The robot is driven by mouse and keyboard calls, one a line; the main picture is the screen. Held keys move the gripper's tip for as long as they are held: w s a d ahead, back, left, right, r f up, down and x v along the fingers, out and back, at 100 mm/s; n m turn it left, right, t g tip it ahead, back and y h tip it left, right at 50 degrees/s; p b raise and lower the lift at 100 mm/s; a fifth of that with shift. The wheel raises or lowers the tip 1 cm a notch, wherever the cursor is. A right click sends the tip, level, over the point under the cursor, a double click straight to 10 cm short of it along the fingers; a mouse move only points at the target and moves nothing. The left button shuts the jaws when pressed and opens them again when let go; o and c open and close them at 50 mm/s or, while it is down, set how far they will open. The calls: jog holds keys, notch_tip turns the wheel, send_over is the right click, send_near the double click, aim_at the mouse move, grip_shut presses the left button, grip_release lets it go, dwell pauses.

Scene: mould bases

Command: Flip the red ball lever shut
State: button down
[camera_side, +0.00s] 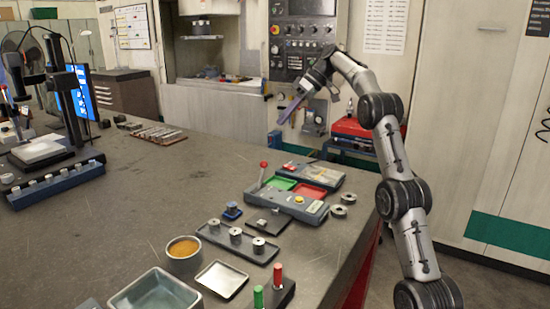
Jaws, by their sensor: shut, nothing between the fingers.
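The red ball lever (261,176) stands nearly upright, leaning slightly right, at the left end of a grey-blue fixture (313,209). A small red ball tops its thin shaft. The fixture has a green recess and a red recess behind its front bar, and a yellow button near the right. My gripper (283,122) is raised above and behind the fixture, apart from the lever, and points down to the left. Its fingers are shut and empty.
A dark tray with several metal cylinders (235,235) lies in front of the fixture. An orange-filled bowl (184,250), a shallow pan (222,279) and red and green pegs (278,275) stand nearer. Metal rings (343,205) lie right. The table's left middle is clear.

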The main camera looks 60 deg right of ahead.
jog(key=s+d+f+m, duration=0.1)
jog(key=s+d+f, duration=0.1)
jog(key=d+f, duration=0.4)
jog(key=shift+s+d+m, duration=0.3)
jog(key=shift+d+m, duration=0.1)
jog(key=shift+d, duration=0.2)
jog(key=shift+a+f, duration=0.1)
jog(key=shift+f, duration=0.05)
send_near(261, 176)
jog(key=shift+w+d+f, duration=0.3)
jog(key=shift+w+f, duration=0.45)
jog(key=shift+w+d+f, duration=0.3)
jog(key=shift+w+f, duration=0.45)
